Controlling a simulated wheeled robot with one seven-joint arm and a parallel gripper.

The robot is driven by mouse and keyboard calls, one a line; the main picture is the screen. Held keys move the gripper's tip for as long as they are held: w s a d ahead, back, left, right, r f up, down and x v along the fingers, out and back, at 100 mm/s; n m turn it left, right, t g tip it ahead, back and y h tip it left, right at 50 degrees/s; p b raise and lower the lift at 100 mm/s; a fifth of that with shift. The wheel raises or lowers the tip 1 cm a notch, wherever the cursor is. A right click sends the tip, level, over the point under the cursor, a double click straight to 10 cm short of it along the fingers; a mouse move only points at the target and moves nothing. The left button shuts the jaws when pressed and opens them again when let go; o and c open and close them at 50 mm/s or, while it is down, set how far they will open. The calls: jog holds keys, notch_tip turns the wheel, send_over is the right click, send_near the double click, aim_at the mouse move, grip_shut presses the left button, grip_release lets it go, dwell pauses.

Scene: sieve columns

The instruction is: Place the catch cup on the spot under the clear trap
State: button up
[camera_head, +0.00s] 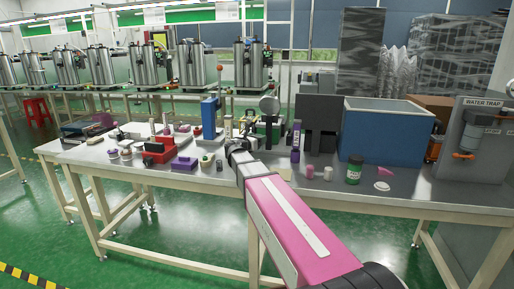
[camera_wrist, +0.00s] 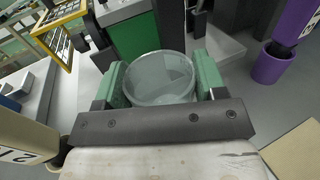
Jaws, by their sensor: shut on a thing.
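My gripper (camera_wrist: 160,85) has its green fingers on both sides of a clear, round, open-topped cup (camera_wrist: 160,68), which looks like the catch cup, and is shut on it. The cup looks empty. In the head view my gripper is over the middle of the table, partly hidden by my own wrist, and the cup cannot be made out there. A grey panel marked WATER TRAP (camera_head: 484,103) stands at the far right of the table, with an orange part low on its front. I cannot tell which thing is the clear trap, and no marked spot is plain to see.
A purple column (camera_head: 296,140) stands right of my gripper and shows in the wrist view (camera_wrist: 296,28). A pale labelled column (camera_wrist: 22,135) is close at left. A blue bin (camera_head: 382,135), a green jar (camera_head: 354,172) and a red device (camera_head: 160,150) stand on the table (camera_head: 325,197).

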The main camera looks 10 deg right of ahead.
jog(key=shift+f, duration=2)
jog(key=shift+f, duration=0.1)
jog(key=o, duration=1)
jog(key=shift+c, duration=0.2)
